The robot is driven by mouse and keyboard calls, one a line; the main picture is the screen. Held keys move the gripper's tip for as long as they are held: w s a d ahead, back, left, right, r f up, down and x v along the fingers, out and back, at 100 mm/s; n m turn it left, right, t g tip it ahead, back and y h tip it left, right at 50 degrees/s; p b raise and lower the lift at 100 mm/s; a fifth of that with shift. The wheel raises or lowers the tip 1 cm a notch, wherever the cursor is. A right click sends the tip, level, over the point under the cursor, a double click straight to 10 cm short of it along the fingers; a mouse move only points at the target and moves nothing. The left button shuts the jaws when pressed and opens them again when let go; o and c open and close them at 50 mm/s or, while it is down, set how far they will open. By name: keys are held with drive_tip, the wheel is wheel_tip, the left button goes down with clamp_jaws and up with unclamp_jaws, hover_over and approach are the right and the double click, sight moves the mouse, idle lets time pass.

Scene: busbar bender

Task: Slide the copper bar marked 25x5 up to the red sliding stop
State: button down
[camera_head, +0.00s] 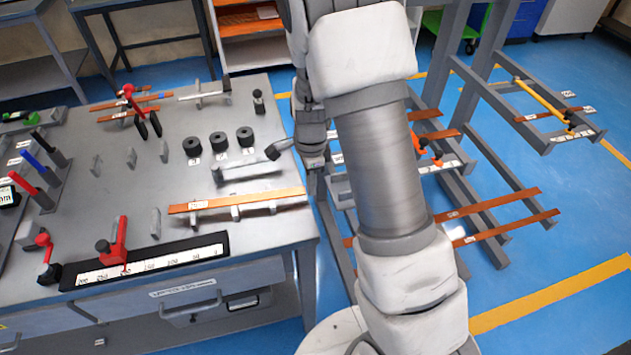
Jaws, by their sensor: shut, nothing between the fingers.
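A copper bar (250,198) with a white label lies on low supports at the front right of the workbench; its label is too small to read surely. The red sliding stop (118,243) stands on a black-edged white scale (160,262) along the bench's front edge, to the left of the bar and apart from it. My gripper (314,164) hangs beside the bench's right edge, up and right of the bar's right end, apart from it. It is shut and empty; its fingertips are small and partly unclear.
Three black rollers (218,140) and a grey lever (250,168) stand behind the bar. Red and blue handles (34,165) are at left. More copper bars lie at the bench's back (130,105) and on the grey rack (490,205) at right. My arm hides part of the rack.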

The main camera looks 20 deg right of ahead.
sight(284, 192)
drive_tip(key=a+p, duration=0.1)
drive_tip(key=a, duration=0.5)
drive_tip(key=shift+r+p, duration=0.1)
drive_tip(key=shift+p, duration=0.3)
drive_tip(key=shift+a, duration=0.35)
drive_tip(key=d, duration=0.4)
drive_tip(key=shift+w+d+r, duration=0.1)
drive_tip(key=shift+r, duration=0.25)
wheel_tip(284, 192, up, 9)
drive_tip(key=shift+p, duration=0.4)
